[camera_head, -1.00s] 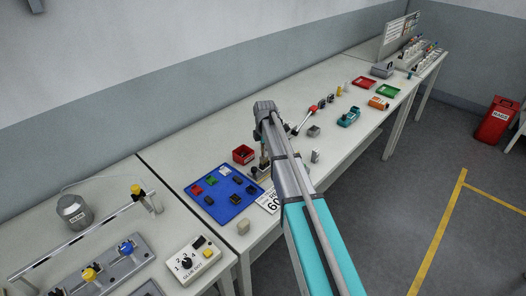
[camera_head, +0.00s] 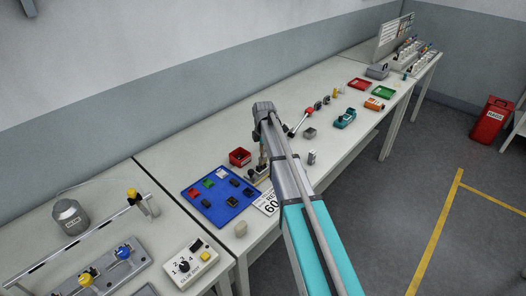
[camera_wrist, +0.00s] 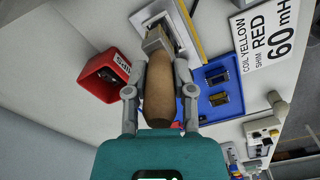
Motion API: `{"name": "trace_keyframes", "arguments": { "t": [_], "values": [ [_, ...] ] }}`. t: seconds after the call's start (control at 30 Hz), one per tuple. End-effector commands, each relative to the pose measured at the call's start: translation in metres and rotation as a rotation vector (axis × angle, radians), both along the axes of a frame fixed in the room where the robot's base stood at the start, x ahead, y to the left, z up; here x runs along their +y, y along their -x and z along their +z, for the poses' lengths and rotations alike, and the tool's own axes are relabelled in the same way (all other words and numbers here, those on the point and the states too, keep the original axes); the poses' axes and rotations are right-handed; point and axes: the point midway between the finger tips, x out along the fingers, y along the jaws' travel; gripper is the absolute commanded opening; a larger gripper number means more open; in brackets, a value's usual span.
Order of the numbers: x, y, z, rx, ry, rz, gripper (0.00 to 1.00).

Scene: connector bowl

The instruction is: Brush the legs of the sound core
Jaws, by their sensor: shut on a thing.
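My gripper (camera_wrist: 160,88) is shut on the brown wooden handle of a brush (camera_wrist: 158,100). The far end of the brush is over a pale metal-edged frame (camera_wrist: 187,25) in the wrist view. I cannot tell whether they touch. In the head view my gripper (camera_head: 263,140) is over the small fixture beside the blue tray (camera_head: 217,214). Dark core-like parts (camera_head: 232,201) lie on this tray. Two dark parts with metallic edges (camera_wrist: 217,75) also show there in the wrist view. I cannot tell which is the sound core.
A red bin (camera_head: 240,156) stands behind the tray. A white card (camera_head: 268,203) reads "COIL YELLOW, SHIM RED, 60 mH" in the wrist view. A control box (camera_head: 187,263) is at the front left. Small tools and a teal device (camera_head: 345,118) stand farther along the bench.

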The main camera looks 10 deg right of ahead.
Motion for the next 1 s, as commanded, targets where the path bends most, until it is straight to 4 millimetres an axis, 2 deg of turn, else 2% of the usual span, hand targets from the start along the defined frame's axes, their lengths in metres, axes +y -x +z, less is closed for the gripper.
{"name": "trace_keyframes", "arguments": {
  "t": [1.0],
  "values": [
    [0.0, 0.0, 0.072, 0.0, 0.0, 0.0, 0.0]
  ]
}}
